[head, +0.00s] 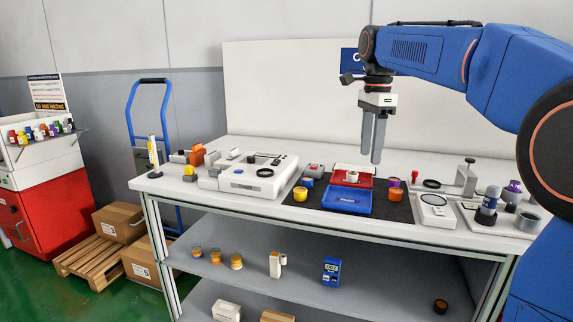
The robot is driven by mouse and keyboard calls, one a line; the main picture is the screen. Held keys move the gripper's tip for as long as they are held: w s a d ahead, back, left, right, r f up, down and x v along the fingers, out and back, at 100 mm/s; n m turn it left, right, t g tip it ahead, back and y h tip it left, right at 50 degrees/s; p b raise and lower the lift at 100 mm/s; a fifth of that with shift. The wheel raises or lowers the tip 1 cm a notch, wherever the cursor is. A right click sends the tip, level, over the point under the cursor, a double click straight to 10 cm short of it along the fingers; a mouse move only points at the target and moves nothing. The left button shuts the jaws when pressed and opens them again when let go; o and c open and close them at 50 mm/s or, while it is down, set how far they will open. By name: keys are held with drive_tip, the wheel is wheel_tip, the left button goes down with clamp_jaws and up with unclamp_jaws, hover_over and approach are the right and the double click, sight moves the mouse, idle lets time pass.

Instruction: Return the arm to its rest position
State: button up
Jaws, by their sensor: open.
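My gripper (374,137) hangs from my blue arm above the workbench, pointing down. Its two grey fingers are apart with nothing between them. It is in the air in front of the pale back panel, above and slightly right of a blue and red box (347,199) on a black mat. The fingertips are clear of everything on the bench.
The white workbench (244,210) holds a white machine (259,177) at left, small yellow (300,194) and orange (394,195) pots on the mat, and a stand (466,179) at right. Lower shelves hold small items. A blue hand truck (149,81) stands behind left.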

drive_tip(key=s+d+f+n+t, duration=0.2)
drive_tip(key=s+f+n, duration=0.6)
drive_tip(key=s+f, duration=0.5)
drive_tip(key=s+d+f+n+t, duration=0.2)
drive_tip(key=s+d+f+n, duration=0.3)
drive_tip(key=s, duration=1.5)
wheel_tip(320, 180, down, 8)
drive_tip(key=n, duration=0.4)
drive_tip(key=shift+t, duration=0.4)
drive_tip(key=shift+f, duration=0.1)
